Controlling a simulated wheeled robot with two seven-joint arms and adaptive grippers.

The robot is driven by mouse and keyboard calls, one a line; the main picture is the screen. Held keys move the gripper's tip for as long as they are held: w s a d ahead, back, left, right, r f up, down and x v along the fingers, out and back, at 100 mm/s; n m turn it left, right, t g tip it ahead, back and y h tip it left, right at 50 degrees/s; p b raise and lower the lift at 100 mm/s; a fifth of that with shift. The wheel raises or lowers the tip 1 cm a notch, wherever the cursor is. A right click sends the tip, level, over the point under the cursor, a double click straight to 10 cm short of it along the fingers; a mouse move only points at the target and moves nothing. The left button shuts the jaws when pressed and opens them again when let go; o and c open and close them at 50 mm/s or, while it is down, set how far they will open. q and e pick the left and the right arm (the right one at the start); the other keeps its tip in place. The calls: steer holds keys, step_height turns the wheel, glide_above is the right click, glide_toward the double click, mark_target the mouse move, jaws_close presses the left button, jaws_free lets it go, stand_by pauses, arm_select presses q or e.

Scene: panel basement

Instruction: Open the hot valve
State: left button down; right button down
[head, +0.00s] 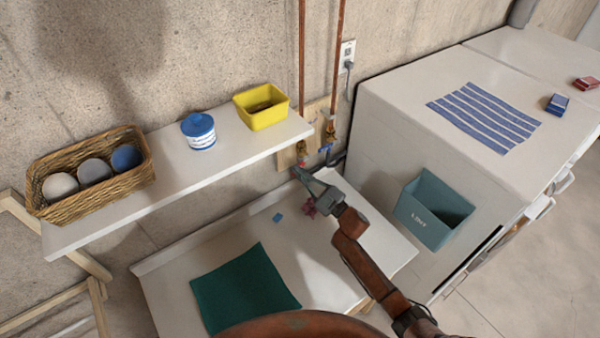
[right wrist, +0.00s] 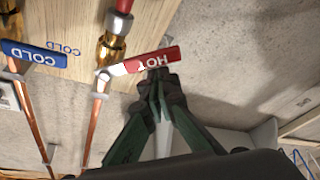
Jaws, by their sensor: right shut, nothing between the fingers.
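The hot valve has a red lever marked HOT (right wrist: 152,62) on a brass body, and its lever sticks out to the right, crosswise to its copper pipe, in the right wrist view. My right gripper (right wrist: 160,82) is shut and empty, its fingertips right at the lever's free end; I cannot tell if they touch. In the head view the right gripper (head: 302,174) reaches up to the valves at the wall and partly hides the hot one. The blue lever marked COLD (right wrist: 34,54) is left of the hot one, also crosswise. My left gripper is not in view.
The valves sit on a wooden board at the wall. A white shelf (head: 225,160) with a wicker basket (head: 60,208), a white-and-blue tub (head: 199,131) and a yellow bin (head: 262,107) is left.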

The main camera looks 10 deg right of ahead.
steer(key=shift+d+f+n+b, duration=0.15)
steer(key=shift+f+n+b, duration=0.25)
steer(key=shift+n, duration=0.2)
steer(key=shift+w+d+f+n+g+b, duration=0.25)
steer(key=shift+d+f+n+g+b, duration=0.3)
steer(key=shift+n, duration=1.1)
steer(key=shift+w+d+f+n+g+b, duration=0.35)
steer(key=shift+d+n+g+b, duration=0.35)
steer(key=shift+n, duration=1)
steer(key=shift+w+d+f+n+g+b, duration=0.2)
steer(key=shift+d+f+n+g+b, duration=0.4)
steer(key=shift+n, duration=1.05)
steer(key=shift+r, duration=0.1)
steer(key=s+d, duration=0.3)
steer(key=s, duration=0.6)
steer(key=shift+b, duration=0.3)
